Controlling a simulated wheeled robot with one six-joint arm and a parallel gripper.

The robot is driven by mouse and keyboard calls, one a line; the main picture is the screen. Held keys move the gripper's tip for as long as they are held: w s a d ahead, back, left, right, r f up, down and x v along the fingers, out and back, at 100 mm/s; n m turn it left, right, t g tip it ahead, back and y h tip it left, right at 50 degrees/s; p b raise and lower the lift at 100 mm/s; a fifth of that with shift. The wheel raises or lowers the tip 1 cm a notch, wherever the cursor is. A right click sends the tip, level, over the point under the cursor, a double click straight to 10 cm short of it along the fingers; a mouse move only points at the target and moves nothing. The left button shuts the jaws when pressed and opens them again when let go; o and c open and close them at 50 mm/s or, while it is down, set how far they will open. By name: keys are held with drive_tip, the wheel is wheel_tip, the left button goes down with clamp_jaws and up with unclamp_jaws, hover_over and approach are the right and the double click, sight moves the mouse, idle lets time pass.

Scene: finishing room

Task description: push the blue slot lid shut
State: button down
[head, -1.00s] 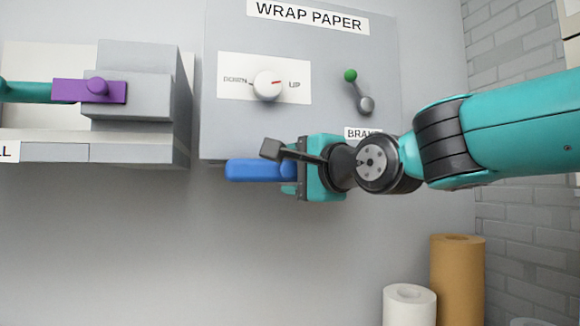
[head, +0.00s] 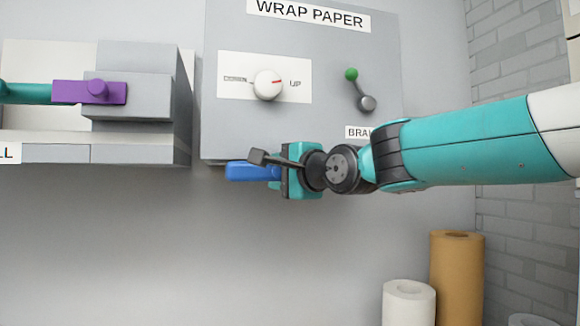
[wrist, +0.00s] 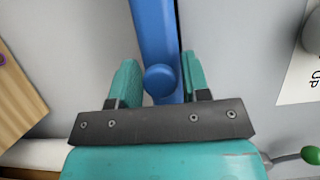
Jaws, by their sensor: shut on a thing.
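The blue slot lid (head: 252,171) is a long rounded bar at the lower edge of the grey wrap paper panel. Its right end is hidden behind my gripper (head: 284,178). In the wrist view the lid (wrist: 157,30) runs up between the two teal fingers of my gripper (wrist: 158,72), with a round blue knob near the palm. My gripper is shut on the lid. How far the slot is covered cannot be told.
The grey panel (head: 225,125) carries a white dial (head: 268,84) and a green-tipped brake lever (head: 352,76) above my gripper. A grey unit with a purple block (head: 70,92) stands at left. Paper rolls (head: 457,280) stand below right. The wall below the lid is clear.

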drive_tip(key=c, duration=1.9)
unclamp_jaws()
drive_tip(key=shift+r, duration=0.2)
drive_tip(key=o, duration=1.1)
drive_tip(key=shift+w+a+f, duration=0.1)
drive_tip(key=shift+w+f, duration=0.05)
drive_tip(key=shift+w, duration=0.05)
drive_tip(key=shift+s+d, duration=0.2)
drive_tip(key=b+v, duration=0.8)
drive_tip(key=v, duration=0.9)
drive_tip(key=shift+s, duration=0.1)
